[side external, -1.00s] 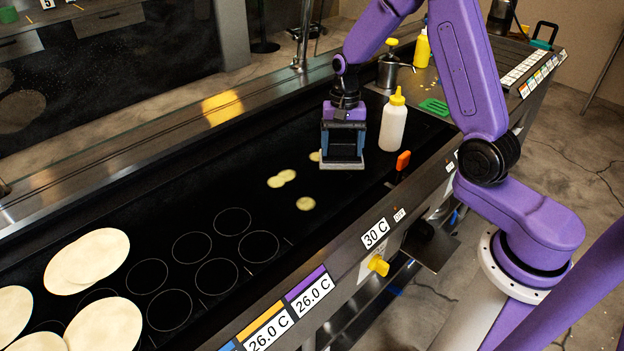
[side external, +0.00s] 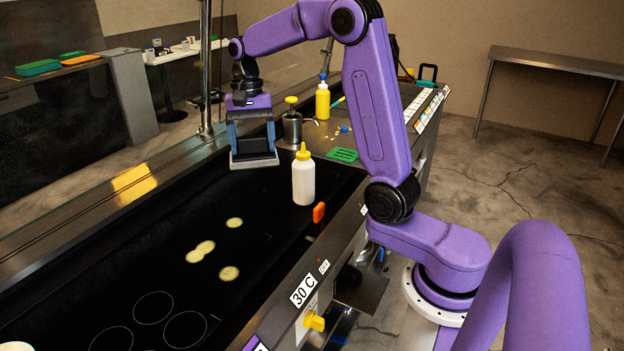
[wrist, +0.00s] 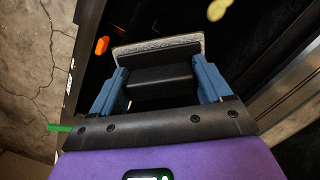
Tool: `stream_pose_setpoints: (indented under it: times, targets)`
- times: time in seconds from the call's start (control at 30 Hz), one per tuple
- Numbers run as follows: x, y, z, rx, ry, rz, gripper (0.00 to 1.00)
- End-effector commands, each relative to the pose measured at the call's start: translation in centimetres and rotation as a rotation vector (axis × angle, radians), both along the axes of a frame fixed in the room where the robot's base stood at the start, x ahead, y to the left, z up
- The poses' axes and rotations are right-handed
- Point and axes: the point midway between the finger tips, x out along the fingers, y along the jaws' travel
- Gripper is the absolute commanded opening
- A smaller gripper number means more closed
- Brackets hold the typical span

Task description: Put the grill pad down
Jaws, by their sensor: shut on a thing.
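The grill pad (side external: 254,161) is a flat grey pad under a black holder. It is at the far end of the black griddle (side external: 190,222), left of the metal canister. My gripper (side external: 252,138) is shut on the black holder, its blue fingers on either side. In the wrist view the pad (wrist: 160,48) shows beyond the holder (wrist: 160,82), between the fingers of my gripper (wrist: 162,90). The pad looks level and low over the griddle; I cannot tell whether it touches.
A white bottle with yellow cap (side external: 303,178) stands right of the pad. A metal canister (side external: 292,128), a yellow bottle (side external: 322,102) and a green piece (side external: 342,155) are behind it. An orange item (side external: 319,212) is at the front edge. Several pale yellow pieces (side external: 205,248) lie on the griddle.

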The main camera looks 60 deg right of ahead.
Motion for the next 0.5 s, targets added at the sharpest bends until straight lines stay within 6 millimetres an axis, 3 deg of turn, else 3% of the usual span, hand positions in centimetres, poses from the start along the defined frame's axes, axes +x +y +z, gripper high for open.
stream_pose_setpoints:
  times: [0.27,0.5]
  targets:
    - [2.7,-7.8,0.4,0.0,-0.002,-0.2,0.26]
    - [3.7,-17.9,0.3,0.0,-0.001,-0.437,0.26]
